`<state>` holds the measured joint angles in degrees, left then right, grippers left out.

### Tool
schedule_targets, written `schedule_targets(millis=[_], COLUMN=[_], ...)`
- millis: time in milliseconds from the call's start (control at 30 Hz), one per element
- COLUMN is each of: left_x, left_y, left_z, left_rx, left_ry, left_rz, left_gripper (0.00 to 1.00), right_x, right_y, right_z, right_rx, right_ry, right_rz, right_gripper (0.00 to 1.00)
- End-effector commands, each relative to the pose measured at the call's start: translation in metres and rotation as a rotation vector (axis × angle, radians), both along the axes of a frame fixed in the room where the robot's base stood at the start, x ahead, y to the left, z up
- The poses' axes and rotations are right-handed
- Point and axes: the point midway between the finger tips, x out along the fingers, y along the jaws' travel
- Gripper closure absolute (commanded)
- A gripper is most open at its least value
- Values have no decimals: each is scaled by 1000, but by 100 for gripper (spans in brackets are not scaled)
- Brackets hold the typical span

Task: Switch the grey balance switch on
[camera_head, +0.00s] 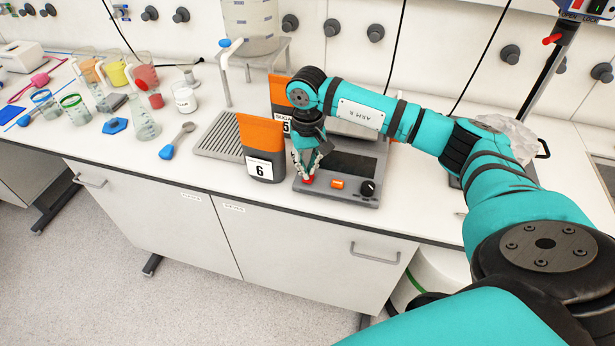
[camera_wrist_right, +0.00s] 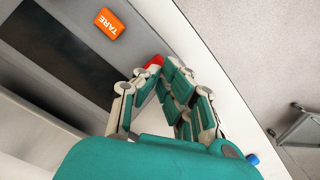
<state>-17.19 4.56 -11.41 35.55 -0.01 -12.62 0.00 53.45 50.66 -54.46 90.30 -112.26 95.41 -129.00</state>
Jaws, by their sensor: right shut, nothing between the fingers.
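The grey balance (camera_head: 345,199) stands on the white bench near its front edge; it also shows in the wrist view (camera_wrist_right: 85,27). A red part (camera_head: 308,181), which looks like its switch, sits at the front left corner of the balance. My right gripper (camera_head: 309,174) is shut and empty, pointing down at this red part. In the wrist view the fingertips (camera_wrist_right: 160,65) meet at the red part (camera_wrist_right: 154,61) and partly cover it. I cannot tell the switch's position or whether the fingers touch it. My left gripper is not in view.
An orange TARE button (camera_head: 337,184) and a black knob (camera_head: 368,188) sit on the balance front. An orange-topped pouch marked 6 (camera_head: 263,150) stands close left of the gripper. Beakers, a spoon (camera_head: 177,141) and a ridged grey tray (camera_head: 218,138) lie further left.

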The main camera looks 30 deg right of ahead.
Motion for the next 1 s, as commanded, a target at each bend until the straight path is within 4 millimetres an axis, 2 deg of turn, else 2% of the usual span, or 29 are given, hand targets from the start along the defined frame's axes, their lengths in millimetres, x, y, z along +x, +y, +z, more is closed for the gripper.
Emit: schedule_targets(millis=[1000], left_x=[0], left_y=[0], left_z=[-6], left_rx=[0], left_ry=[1], left_rz=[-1], left_gripper=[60], right_x=[0], right_y=[0], right_z=[-7], right_rx=[0], right_ry=[0], right_rz=[0], right_gripper=[100])
